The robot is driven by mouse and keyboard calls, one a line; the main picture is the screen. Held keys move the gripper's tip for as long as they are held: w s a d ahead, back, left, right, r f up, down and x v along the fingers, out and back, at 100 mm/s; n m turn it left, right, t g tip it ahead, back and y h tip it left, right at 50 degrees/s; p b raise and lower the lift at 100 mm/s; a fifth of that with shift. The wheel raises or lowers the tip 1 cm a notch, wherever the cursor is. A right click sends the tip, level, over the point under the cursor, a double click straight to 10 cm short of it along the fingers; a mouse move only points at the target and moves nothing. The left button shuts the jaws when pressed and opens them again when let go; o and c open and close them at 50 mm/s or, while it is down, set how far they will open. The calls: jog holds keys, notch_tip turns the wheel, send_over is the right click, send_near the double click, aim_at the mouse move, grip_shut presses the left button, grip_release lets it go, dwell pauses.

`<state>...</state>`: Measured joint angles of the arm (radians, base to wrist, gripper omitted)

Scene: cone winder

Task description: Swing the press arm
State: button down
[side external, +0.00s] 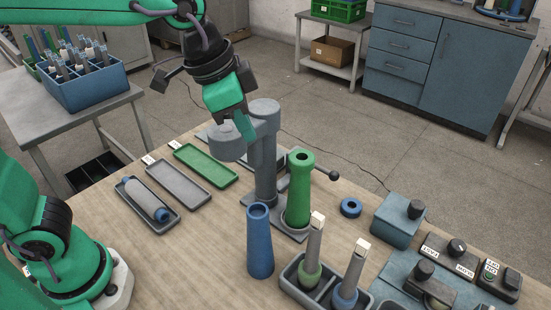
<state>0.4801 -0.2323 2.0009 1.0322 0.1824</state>
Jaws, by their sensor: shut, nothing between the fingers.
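The press is a grey column (265,170) with a horizontal press arm (249,134) at its top. The arm points left in the picture, and its round pad (227,148) hangs out over the bench, away from the green cone (299,188). The green cone stands upright at the right of the column. My gripper (244,130) comes down from above with green fingers, shut and empty. Its tip is right at the press arm, between the pad and the column top; I cannot tell if they touch. The fingertip's lower end is partly hidden.
A blue cone (260,240) stands in front of the press. A lever with a black knob (333,175) sticks out right, near a blue ring (351,207). A grey rack (325,286) and control boxes (450,257) fill the front right. Trays (206,165) lie left.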

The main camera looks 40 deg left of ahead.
notch_tip(320, 180, up, 6)
jog(key=a, duration=0.2)
jog(key=shift+a+f, duration=0.1)
jog(key=s+a+f+n+t+y, duration=0.1)
jog(key=s+a+f+n, duration=0.6)
jog(key=a, duration=0.7)
notch_tip(320, 180, down, 4)
jog(key=shift+s+a+r+n+t+y, duration=0.15)
jog(key=shift+s+n+t+y, duration=0.25)
jog(key=shift+s, duration=0.7)
